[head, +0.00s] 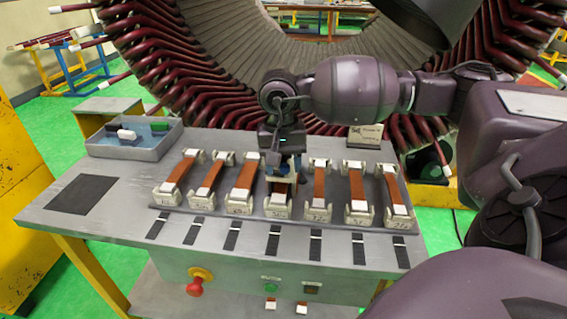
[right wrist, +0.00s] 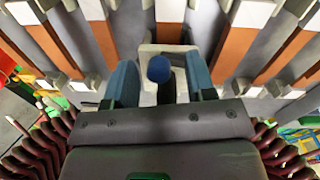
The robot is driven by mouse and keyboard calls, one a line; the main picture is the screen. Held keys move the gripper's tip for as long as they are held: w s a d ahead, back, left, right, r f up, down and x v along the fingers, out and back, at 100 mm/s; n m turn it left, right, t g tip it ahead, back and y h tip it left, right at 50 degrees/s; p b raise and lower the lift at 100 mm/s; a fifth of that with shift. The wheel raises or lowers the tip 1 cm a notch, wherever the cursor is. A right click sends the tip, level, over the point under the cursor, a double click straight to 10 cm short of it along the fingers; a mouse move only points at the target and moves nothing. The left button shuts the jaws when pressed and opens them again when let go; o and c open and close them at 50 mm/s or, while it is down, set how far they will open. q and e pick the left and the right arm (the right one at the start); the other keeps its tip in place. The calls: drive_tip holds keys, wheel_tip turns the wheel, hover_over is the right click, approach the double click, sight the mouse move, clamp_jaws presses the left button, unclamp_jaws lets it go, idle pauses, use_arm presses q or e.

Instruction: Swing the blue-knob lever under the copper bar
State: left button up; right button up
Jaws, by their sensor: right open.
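The blue knob (right wrist: 159,68) of the lever shows in the right wrist view, in front of a pale holder (right wrist: 147,54). My right gripper (right wrist: 160,82) is open, with one blue finger on each side of the knob and a gap to each. In the head view my right gripper (head: 283,165) points down over the far end of the middle copper bar (head: 281,188) and hides the knob. My left gripper is not in view.
Several similar copper bars in pale holders stand close on both sides, such as one to the right (head: 319,182). A grey tray (head: 133,151) stands at the table's back left. The big stator (head: 160,70) rises behind. The table front (head: 110,222) holds flat black strips.

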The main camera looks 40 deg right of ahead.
wheel_tip(320, 180, up, 11)
drive_tip(key=shift+w+a+f+p, duration=0.15)
drive_tip(key=shift+a+f+p, duration=0.05)
drive_tip(key=shift+p, duration=0.1)
idle(0.7)
